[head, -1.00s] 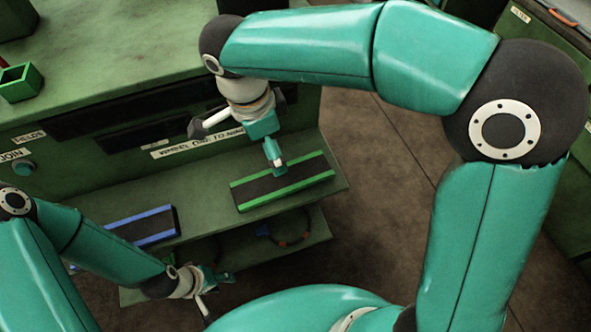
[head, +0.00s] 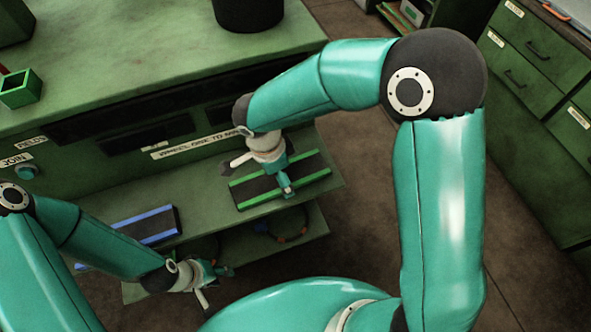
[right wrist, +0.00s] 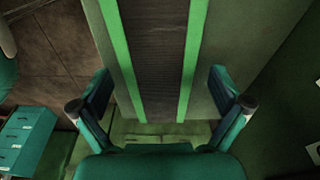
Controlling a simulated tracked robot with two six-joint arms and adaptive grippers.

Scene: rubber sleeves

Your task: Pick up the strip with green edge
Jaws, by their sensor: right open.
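The strip with green edges (head: 309,174) is dark with a bright green band along each long side. It lies on the upper green shelf, partly hidden by my right gripper (head: 287,188). In the right wrist view the strip (right wrist: 155,60) runs up between the fingers of my right gripper (right wrist: 160,92). These fingers are open, one to each side of the strip, and I see no contact. My left gripper (head: 215,272) is at the lower left, in front of the shelves and away from the strip; its jaws are too small to read.
A blue-edged strip (head: 150,225) lies on the same shelf (head: 215,215) to the left. A dark ring-shaped item (head: 270,232) rests on the lower shelf. A green box (head: 20,88) and a black container (head: 249,12) stand on the bench top. Green drawers (head: 535,75) stand at right.

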